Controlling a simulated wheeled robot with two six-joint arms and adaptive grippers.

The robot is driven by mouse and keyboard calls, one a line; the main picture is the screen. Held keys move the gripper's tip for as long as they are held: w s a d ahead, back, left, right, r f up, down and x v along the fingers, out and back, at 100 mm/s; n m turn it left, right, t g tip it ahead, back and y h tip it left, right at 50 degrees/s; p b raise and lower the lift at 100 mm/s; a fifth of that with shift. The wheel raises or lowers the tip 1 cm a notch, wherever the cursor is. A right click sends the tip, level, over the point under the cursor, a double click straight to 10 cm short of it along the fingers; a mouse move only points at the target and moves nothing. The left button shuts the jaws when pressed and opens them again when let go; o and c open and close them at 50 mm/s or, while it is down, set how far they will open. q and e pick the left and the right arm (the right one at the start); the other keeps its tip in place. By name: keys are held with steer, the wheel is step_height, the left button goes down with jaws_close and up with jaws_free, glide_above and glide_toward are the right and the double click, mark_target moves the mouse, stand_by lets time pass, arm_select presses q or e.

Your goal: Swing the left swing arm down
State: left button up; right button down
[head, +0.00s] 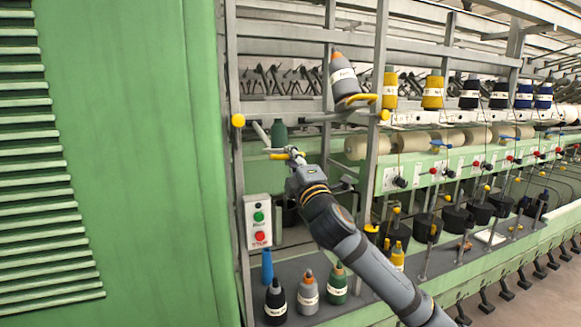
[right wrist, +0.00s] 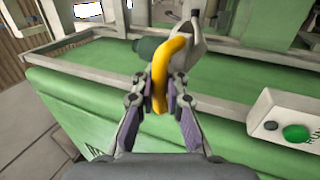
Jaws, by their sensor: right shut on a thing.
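The left swing arm (head: 262,134) is a grey lever beside a yellow ball (head: 238,120) on the frame's left post. Its yellow handle (right wrist: 160,75) is curved and sits between my right fingers in the right wrist view. My right gripper (head: 289,157) is shut on that handle; it also shows in the right wrist view (right wrist: 160,105). A dark green bobbin (head: 279,132) is just behind the swing arm, partly hidden. A second swing arm with a yellow handle (head: 362,98) is higher at the right, beside a tilted grey bobbin (head: 343,76). My left gripper is out of view.
A control box (head: 258,222) with green and red buttons hangs below on the left post. Several bobbins, including a black one (head: 275,300), stand on the lower shelf (head: 340,308). A large green cabinet (head: 130,160) fills the left. Grey posts (head: 376,130) flank the work area.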

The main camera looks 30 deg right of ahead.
arm_select(q)
step_height(320, 180, down, 6)
steer(key=b, duration=0.4)
steer(key=shift+f+b, duration=0.2)
steer(key=shift+b, duration=0.15)
arm_select(e)
step_height(320, 180, down, 7)
steer(key=w, duration=0.1)
steer(key=shift+r, duration=0.15)
steer(key=c, duration=1.8)
jaws_free()
steer(key=shift+o, duration=0.6)
steer(key=shift+s+r+t, duration=0.15)
steer(key=shift+s+t, duration=0.1)
steer(key=shift+t, duration=0.05)
arm_select(q)
steer(key=shift+s, duration=0.1)
arm_select(e)
steer(key=shift+w, duration=0.15)
